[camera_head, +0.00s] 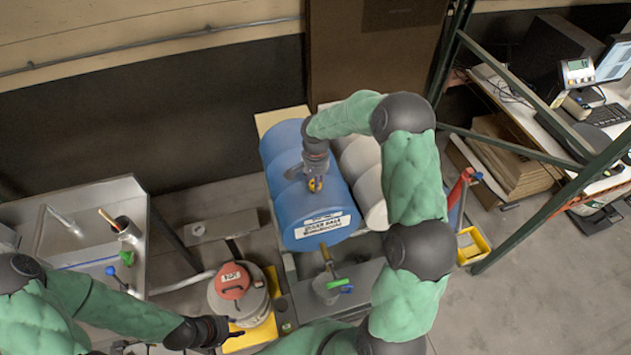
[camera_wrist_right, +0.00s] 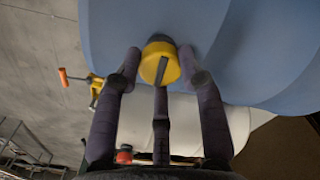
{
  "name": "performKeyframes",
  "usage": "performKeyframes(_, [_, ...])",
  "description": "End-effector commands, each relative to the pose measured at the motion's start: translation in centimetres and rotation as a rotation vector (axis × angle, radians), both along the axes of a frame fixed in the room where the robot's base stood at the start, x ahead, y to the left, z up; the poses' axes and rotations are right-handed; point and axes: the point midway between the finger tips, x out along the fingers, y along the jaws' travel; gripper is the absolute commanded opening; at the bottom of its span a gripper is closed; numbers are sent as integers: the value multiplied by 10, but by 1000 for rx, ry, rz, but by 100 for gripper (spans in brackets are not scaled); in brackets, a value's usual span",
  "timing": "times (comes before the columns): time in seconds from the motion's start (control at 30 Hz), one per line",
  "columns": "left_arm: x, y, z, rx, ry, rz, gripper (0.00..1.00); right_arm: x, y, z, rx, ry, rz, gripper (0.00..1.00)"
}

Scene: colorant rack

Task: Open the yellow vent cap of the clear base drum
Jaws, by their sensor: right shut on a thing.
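The blue drum (camera_head: 285,190) lies on its side in the middle of the head view, with a white label on its near end. My right gripper (camera_head: 315,182) reaches down to the cap from above. In the right wrist view my right gripper (camera_wrist_right: 160,75) has its dark fingers around the cap and is shut on it. My left gripper (camera_head: 226,331) is low in the head view, well away from the drum and near a grey can; its finger opening is unclear.
A pale drum (camera_head: 366,180) lies right beside the blue drum. A grey can with a red lid (camera_head: 233,280) stands below left. A tap with a green handle (camera_head: 333,282) is below the drum end. A green rack post (camera_head: 540,215) stands at right.

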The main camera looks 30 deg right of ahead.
Motion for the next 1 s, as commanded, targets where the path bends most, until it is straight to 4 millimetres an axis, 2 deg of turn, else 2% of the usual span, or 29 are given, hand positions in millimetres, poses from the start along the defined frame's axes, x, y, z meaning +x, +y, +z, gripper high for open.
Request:
performKeyframes(0.5, [0,0,-36,0,0,0,40,0,0,-3,0,0,438,7])
performKeyframes(1.0, [0,0,-54,0,0,0,40,0,0,-2,1,0,912,7])
